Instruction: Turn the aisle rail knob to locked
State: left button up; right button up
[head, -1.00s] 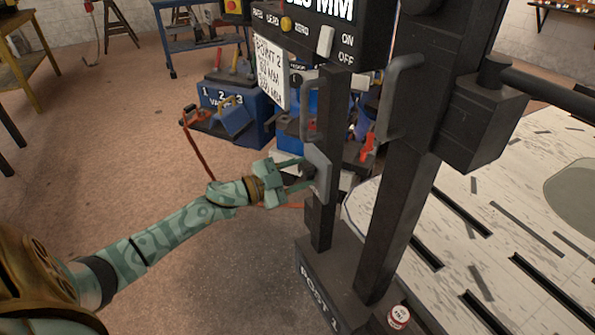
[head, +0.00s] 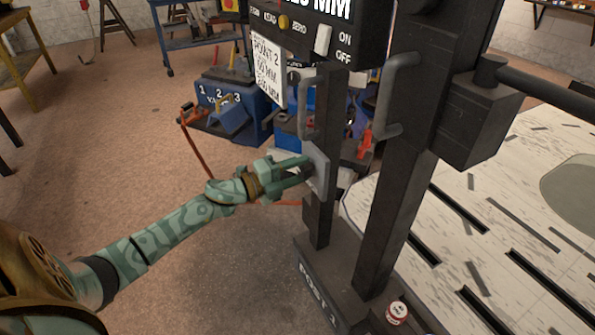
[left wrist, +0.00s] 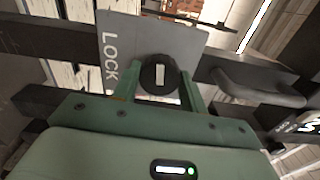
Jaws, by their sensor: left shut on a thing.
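The aisle rail knob (left wrist: 153,66) is a round black knob with a short white mark, seen in the left wrist view. It sits on a grey plate (left wrist: 185,38) with the word LOCK along its left side. The white mark is about upright in that view, roughly parallel to the lettering. In the head view the plate (head: 319,172) is on the dark post, and the knob is mostly hidden by my fingers. My left gripper (head: 306,170) is shut on the knob, one finger on each side. My right gripper is not in view.
A dark upright post (head: 400,215) with a grab handle (head: 388,95) stands just right of the plate. A readout box (head: 320,30) hangs above, with a paper sheet (head: 268,68).

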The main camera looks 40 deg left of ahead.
pick_arm(q)
jog(key=shift+f+m, duration=0.15)
jog(key=shift+m, duration=0.55)
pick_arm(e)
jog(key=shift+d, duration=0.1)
pick_arm(q)
jog(key=shift+m, duration=0.3)
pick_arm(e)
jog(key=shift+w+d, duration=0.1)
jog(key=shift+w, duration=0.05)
pick_arm(q)
jog(key=o, duration=1)
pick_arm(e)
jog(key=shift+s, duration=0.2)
pick_arm(q)
jog(key=p+v, duration=0.4)
jog(key=v, duration=1.2)
jog(key=shift+s, duration=0.2)
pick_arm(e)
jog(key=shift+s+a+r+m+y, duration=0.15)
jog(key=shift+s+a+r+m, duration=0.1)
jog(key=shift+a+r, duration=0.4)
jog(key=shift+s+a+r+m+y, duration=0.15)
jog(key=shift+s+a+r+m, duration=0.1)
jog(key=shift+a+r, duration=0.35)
